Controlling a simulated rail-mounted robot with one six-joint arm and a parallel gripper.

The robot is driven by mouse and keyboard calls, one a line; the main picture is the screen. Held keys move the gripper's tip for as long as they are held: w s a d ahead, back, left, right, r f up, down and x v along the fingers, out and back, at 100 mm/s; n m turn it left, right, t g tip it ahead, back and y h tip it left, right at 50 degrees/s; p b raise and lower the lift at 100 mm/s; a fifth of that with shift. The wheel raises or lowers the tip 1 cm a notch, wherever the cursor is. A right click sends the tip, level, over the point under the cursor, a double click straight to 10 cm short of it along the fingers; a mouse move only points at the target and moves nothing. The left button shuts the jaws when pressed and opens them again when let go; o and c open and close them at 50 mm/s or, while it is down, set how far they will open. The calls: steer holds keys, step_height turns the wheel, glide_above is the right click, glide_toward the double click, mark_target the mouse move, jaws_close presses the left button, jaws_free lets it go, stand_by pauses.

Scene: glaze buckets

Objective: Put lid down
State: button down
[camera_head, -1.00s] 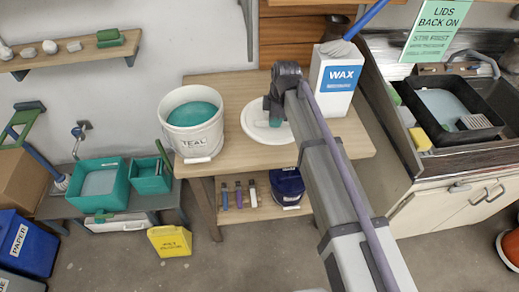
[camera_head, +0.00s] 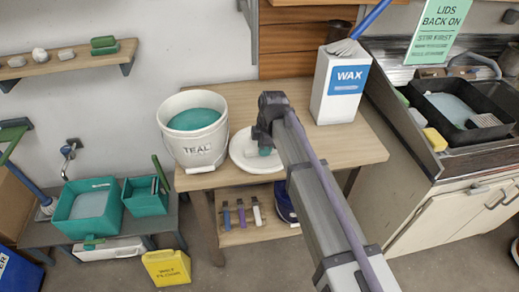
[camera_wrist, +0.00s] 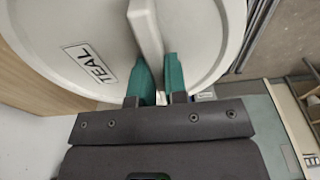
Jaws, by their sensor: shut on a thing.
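The white round lid (camera_head: 240,155) is at the wooden table's top, right of the teal bucket. In the wrist view the lid (camera_wrist: 75,35) carries a TEAL label and has a raised bar handle (camera_wrist: 146,35). My gripper (camera_wrist: 160,78) is shut on that handle, its teal finger pads on either side. In the head view my gripper (camera_head: 265,150) hides part of the lid. I cannot tell whether the lid touches the table. The white TEAL bucket (camera_head: 195,148) stands uncovered, with teal glaze (camera_head: 194,119) inside.
A white WAX container (camera_head: 339,95) stands at the table's (camera_head: 300,100) back right. A sink (camera_head: 458,105) with a black tray is at the right. The table's back middle is clear.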

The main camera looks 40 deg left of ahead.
steer(key=shift+w+a+f, duration=0.85)
steer(key=shift+a+f, duration=0.05)
steer(key=shift+a, duration=0.05)
steer(key=shift+w+a, duration=0.15)
steer(key=w+a+f+b, duration=0.2)
steer(key=a+f+b, duration=0.1)
steer(key=shift+w, duration=0.35)
steer(key=shift+s+d+r, duration=0.1)
steer(key=shift+r, duration=0.2)
steer(key=shift+f, duration=0.2)
steer(key=c, duration=1.1)
jaws_free()
steer(key=shift+c, duration=0.2)
